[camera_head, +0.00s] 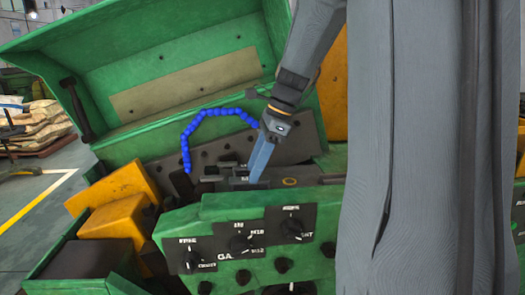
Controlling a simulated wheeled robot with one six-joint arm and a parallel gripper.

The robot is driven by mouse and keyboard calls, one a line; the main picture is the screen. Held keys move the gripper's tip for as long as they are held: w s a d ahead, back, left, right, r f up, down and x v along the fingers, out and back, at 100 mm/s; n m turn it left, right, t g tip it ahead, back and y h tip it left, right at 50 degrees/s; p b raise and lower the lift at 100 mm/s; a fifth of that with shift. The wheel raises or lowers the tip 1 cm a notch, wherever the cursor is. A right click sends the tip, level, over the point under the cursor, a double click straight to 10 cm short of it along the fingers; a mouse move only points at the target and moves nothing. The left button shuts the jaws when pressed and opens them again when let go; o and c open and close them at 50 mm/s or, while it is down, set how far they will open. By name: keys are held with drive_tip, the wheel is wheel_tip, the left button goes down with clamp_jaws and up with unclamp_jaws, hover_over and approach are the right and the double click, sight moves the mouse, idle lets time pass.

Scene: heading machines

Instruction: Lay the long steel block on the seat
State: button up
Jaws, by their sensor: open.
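My gripper (258,178) reaches down into the open green machine, below the raised lid. It is seen from the side, as one blue-grey finger shape, and its tip is close to dark metal parts (232,172) in the machine's work area. I cannot tell whether it touches them. I cannot pick out the long steel block or the seat with certainty among these parts. The front panel and my arm hide part of that area.
The raised green lid (160,50) stands behind my gripper. A blue segmented hose (189,131) arches just left of it. The green front panel (215,216) with black knobs is in front. Yellow-orange parts (119,187) lie left. Sacks (42,125) stand far left.

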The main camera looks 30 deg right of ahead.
drive_tip(key=b+v, duration=0.2)
drive_tip(key=v, duration=0.5)
drive_tip(key=shift+d+r, duration=0.15)
drive_tip(key=shift+r, duration=0.15)
